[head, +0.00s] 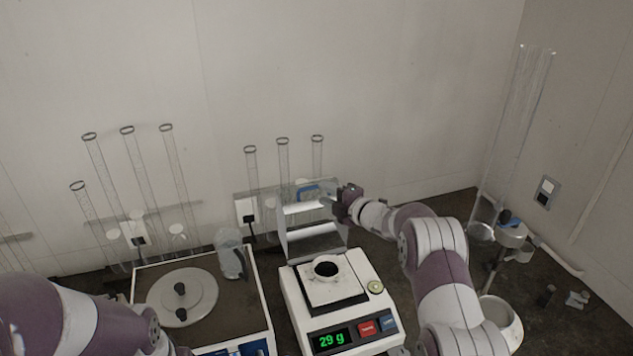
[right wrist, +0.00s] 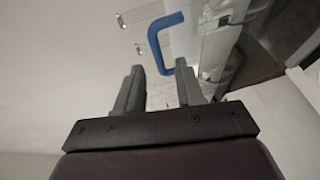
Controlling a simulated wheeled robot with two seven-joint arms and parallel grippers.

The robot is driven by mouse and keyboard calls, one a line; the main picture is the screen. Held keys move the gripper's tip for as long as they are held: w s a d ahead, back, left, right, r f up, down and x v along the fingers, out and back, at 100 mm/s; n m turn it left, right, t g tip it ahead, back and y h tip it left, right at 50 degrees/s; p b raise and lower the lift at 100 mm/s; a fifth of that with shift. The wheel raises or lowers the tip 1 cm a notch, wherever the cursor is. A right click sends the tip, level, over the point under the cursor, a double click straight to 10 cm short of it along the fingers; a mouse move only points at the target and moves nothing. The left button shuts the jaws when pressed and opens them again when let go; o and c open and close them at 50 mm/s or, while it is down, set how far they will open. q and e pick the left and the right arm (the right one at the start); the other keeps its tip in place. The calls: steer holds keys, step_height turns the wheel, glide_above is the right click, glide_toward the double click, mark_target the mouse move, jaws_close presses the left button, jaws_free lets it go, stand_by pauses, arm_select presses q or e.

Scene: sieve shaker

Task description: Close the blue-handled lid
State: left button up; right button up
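The clear lid stands raised behind the balance, and its blue handle (head: 308,193) is at the top. My right gripper (head: 334,203) is just right of the handle in the head view. In the right wrist view the blue handle (right wrist: 156,44) is a bent bar beyond the fingertips, and the two fingers (right wrist: 160,78) are apart with nothing between them. The balance (head: 330,318) reads 29 g and bears a small dark-mouthed vessel (head: 327,268). My left arm shows at the lower left; its gripper is not visible.
Several glass tubes (head: 146,185) stand along the back wall. A white bowl (head: 503,318) is at the right.

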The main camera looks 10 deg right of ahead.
mark_target(315, 188)
steer(key=x, duration=0.3)
steer(key=shift+w+f+p, duration=0.15)
steer(key=shift+w+p, duration=0.15)
steer(key=shift+p, duration=0.05)
steer(key=shift+a+r, duration=0.25)
steer(key=shift+w+a+f, duration=0.15)
steer(key=shift+w+f, duration=0.15)
steer(key=shift+w, duration=0.1)
steer(key=shift+s+r, duration=0.15)
steer(key=shift+s, duration=0.05)
jaws_close()
